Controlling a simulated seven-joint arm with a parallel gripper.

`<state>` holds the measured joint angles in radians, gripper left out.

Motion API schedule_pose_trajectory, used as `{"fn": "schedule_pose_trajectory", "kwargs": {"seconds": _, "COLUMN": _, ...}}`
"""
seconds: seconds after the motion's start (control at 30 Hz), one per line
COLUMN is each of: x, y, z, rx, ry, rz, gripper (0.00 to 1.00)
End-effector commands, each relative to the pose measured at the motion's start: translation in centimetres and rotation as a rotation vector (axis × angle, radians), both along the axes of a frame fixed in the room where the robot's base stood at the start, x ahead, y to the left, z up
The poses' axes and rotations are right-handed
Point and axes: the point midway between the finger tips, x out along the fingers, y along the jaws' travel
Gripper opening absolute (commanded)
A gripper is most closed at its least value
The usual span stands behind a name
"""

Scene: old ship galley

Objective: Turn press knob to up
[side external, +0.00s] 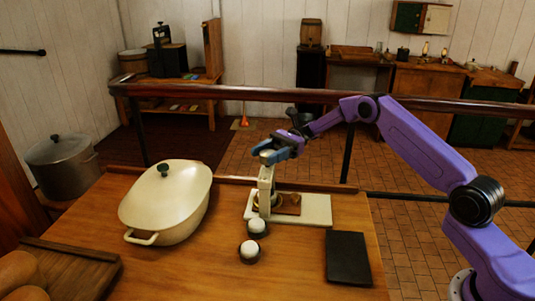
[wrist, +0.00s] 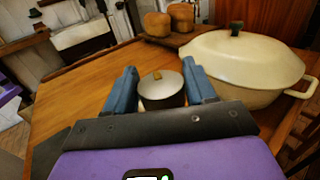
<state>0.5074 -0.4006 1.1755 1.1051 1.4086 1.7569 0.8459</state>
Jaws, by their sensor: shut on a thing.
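The press (side external: 264,187) is a cream upright column on a flat cream base, standing on the wooden table. Its round knob (wrist: 162,88) sits at the top, with a pale metal top, a dark side and a small brass mark near the far edge in the wrist view. My gripper (side external: 270,154) reaches in from the right at the top of the press. In the wrist view its two blue fingers stand on either side of the knob, shut on it. In the side view the fingers partly hide the knob.
A cream lidded pot (side external: 168,205) stands close left of the press. Two small white-topped round pieces (side external: 257,225) (side external: 249,250) stand in front. A dark flat slab (side external: 347,258) lies to the right. A wooden rail (side external: 240,94) runs behind the table.

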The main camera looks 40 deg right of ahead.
Motion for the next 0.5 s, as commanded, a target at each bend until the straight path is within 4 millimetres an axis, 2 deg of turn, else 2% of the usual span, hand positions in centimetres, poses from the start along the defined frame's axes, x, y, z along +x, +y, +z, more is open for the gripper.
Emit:
{"fn": "schedule_pose_trajectory", "kwargs": {"seconds": 0.17, "x": 0.03, "y": -0.08, "z": 0.11, "rx": 0.000, "ry": -0.002, "rz": -0.002, "gripper": 0.24}}
{"fn": "schedule_pose_trajectory", "kwargs": {"seconds": 0.2, "x": 0.03, "y": -0.08, "z": 0.11, "rx": 0.000, "ry": -0.002, "rz": -0.002, "gripper": 0.61}}
{"fn": "schedule_pose_trajectory", "kwargs": {"seconds": 0.23, "x": 0.03, "y": -0.08, "z": 0.11, "rx": 0.000, "ry": -0.002, "rz": -0.002, "gripper": 0.71}}
{"fn": "schedule_pose_trajectory", "kwargs": {"seconds": 0.27, "x": 0.03, "y": -0.08, "z": 0.10, "rx": 0.000, "ry": -0.001, "rz": -0.002, "gripper": 0.75}}
{"fn": "schedule_pose_trajectory", "kwargs": {"seconds": 0.5, "x": 0.02, "y": -0.05, "z": 0.05, "rx": 0.000, "ry": -0.001, "rz": -0.002, "gripper": 0.75}}
